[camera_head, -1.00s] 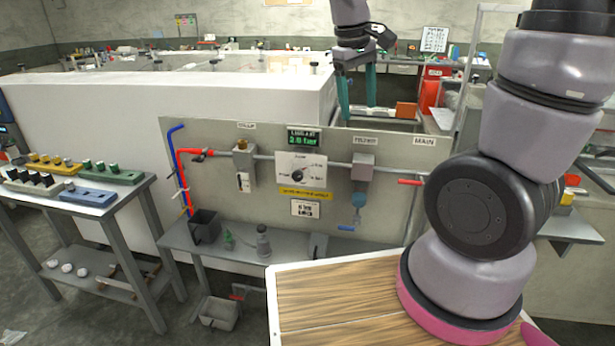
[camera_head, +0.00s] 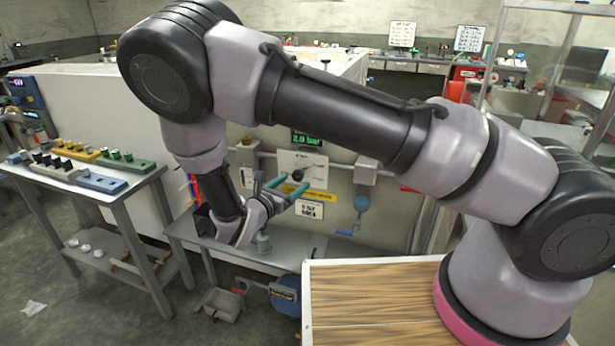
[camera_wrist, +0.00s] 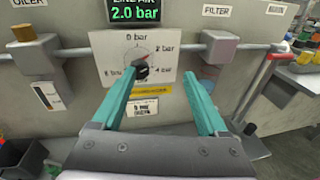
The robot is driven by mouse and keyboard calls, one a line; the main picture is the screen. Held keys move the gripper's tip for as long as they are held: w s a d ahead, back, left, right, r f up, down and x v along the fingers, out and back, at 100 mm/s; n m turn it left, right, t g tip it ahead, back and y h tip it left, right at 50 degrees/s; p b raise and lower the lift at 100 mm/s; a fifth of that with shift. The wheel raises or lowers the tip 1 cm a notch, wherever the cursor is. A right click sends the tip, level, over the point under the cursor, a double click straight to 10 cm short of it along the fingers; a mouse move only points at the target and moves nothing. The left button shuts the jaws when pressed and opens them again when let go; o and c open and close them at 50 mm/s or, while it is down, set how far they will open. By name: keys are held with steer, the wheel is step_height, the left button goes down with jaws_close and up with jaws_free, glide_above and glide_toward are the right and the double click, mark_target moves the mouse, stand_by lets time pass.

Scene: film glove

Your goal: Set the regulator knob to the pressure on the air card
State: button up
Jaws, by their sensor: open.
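The regulator's dial plate (camera_wrist: 118,66) is on the wall panel, with bar marks around a black knob (camera_wrist: 141,71). Its red pointer points up and right, toward the 2 bar mark. The green readout (camera_wrist: 134,11) above shows 2.0 bar. The white air card (camera_wrist: 142,108) hangs below a yellow strip; its figure is too small to read surely. My gripper (camera_wrist: 159,75) is open and empty, its teal fingers pointing at the panel. In the wrist view the knob appears between the fingers, nearer the left one. The head view shows my gripper (camera_head: 294,182) in front of the dial.
The oiler (camera_wrist: 35,55) is left of the dial and the filter (camera_wrist: 219,47) right, both on a grey pipe. A red lever (camera_wrist: 260,75) is farther right. A bench (camera_head: 290,250) runs below the panel. A side table (camera_head: 85,185) holds coloured blocks.

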mark_target(297, 177)
step_height(297, 177, down, 3)
steer(key=a+n+t+y, duration=0.2)
steer(key=a+n, duration=0.1)
steer(key=n, duration=0.1)
steer(key=x, duration=1)
steer(key=shift+d+f, duration=0.1)
steer(key=shift+d, duration=0.2)
steer(key=shift+c, duration=0.3)
jaws_close()
steer(key=shift+s, duration=0.1)
